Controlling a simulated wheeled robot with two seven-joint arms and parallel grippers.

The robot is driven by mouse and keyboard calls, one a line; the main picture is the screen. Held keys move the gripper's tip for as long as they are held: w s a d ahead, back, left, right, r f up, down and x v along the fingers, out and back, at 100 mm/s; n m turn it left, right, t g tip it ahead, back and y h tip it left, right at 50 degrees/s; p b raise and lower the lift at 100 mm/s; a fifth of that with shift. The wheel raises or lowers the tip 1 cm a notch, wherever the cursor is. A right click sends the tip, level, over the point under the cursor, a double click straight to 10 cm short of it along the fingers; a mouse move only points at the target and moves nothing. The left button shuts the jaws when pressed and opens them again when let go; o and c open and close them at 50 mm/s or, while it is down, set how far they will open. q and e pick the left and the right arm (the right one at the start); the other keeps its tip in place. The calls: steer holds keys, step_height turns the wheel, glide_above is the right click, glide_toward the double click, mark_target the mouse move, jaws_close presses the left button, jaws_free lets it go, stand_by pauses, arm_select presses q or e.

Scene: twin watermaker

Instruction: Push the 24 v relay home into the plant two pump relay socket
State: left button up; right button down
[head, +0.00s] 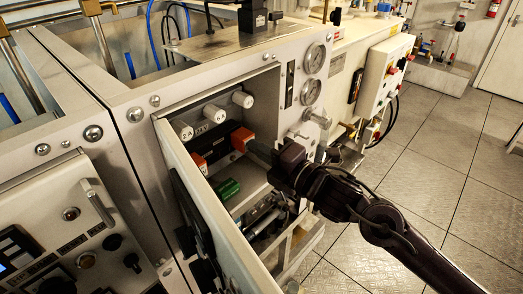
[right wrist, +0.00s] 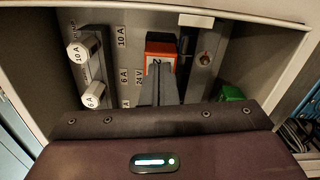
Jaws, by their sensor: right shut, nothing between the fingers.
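An orange relay (right wrist: 160,46) marked "2", beside a "24 V" label, sits inside the open cabinet in the right wrist view. In the head view an orange relay (head: 242,138) shows at the right end of a dark strip, another (head: 198,162) at its left end. My right gripper (right wrist: 159,76) is shut and empty, its grey fingertips in front of the marked relay's lower part; I cannot tell whether they touch. In the head view the right gripper (head: 262,150) reaches into the cabinet from the right. The relay's socket is hidden. My left gripper is not in view.
White fuse holders (head: 214,114) line the cabinet above the relays. A green connector (head: 228,189) sits below them. The open cabinet door (head: 208,210) stands close on the left. Gauges (head: 313,58) are on the panel at upper right. Open floor lies at right.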

steer(key=shift+w+a, duration=0.15)
steer(key=shift+w, duration=0.05)
steer(key=shift+s, duration=0.1)
